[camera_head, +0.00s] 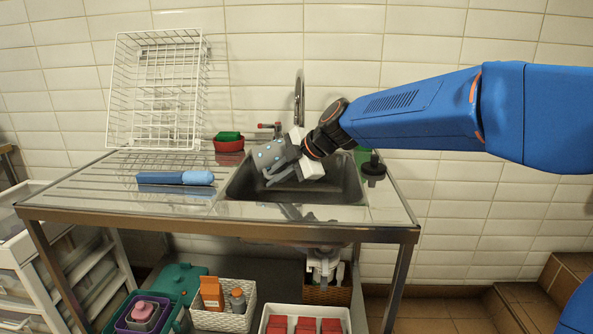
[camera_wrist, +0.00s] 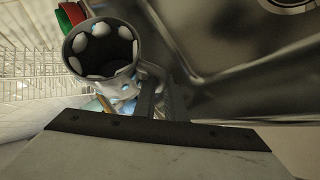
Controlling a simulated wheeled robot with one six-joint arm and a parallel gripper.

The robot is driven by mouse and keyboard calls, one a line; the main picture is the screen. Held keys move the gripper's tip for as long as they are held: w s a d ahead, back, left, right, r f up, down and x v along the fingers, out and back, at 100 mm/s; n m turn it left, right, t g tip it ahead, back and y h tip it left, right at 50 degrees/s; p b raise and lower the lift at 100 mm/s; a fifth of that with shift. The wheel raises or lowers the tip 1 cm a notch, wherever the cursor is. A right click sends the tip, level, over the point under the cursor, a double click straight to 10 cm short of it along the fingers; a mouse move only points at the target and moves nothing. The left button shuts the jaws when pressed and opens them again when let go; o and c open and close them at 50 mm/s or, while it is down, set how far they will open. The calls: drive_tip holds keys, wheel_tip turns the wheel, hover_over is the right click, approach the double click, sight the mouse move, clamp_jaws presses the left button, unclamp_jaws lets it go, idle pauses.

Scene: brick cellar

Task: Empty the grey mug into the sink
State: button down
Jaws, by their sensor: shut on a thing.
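The grey mug (camera_head: 268,154), marked with pale spots, is held tilted above the left part of the sink (camera_head: 343,190). My gripper (camera_head: 284,172) is shut on the mug and reaches in from the right. In the wrist view the mug (camera_wrist: 116,82) is at the upper left. Its round mouth shows a dark inside, and I cannot tell what it holds. My gripper's fingers (camera_wrist: 158,98) are beside it. The metal sink (camera_wrist: 225,45) fills the upper right of the wrist view, with part of the drain at the top edge.
The tap (camera_head: 299,98) stands behind the sink. A blue brush (camera_head: 176,178) lies on the drainboard, and a white wire rack (camera_head: 158,90) stands behind. A black stopper (camera_head: 373,170) is right of the basin.

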drive_tip(key=shift+a, duration=0.15)
drive_tip(key=shift+s+a+f+h, duration=0.15)
drive_tip(key=shift+a+f+h, duration=0.1)
drive_tip(key=shift+h, duration=0.15)
drive_tip(key=shift+f+n+h, duration=0.5)
drive_tip(key=shift+f+h, duration=0.2)
drive_tip(key=shift+h, duration=0.7)
drive_tip(key=n+t+h+p, duration=0.1)
drive_tip(key=n+t+h, duration=0.15)
drive_tip(key=h, duration=0.75)
approach(273, 159)
drive_tip(key=shift+t, duration=0.25)
drive_tip(key=shift+x, duration=2.65)
drive_tip(key=shift+s+f, duration=0.15)
drive_tip(key=shift+s, duration=0.05)
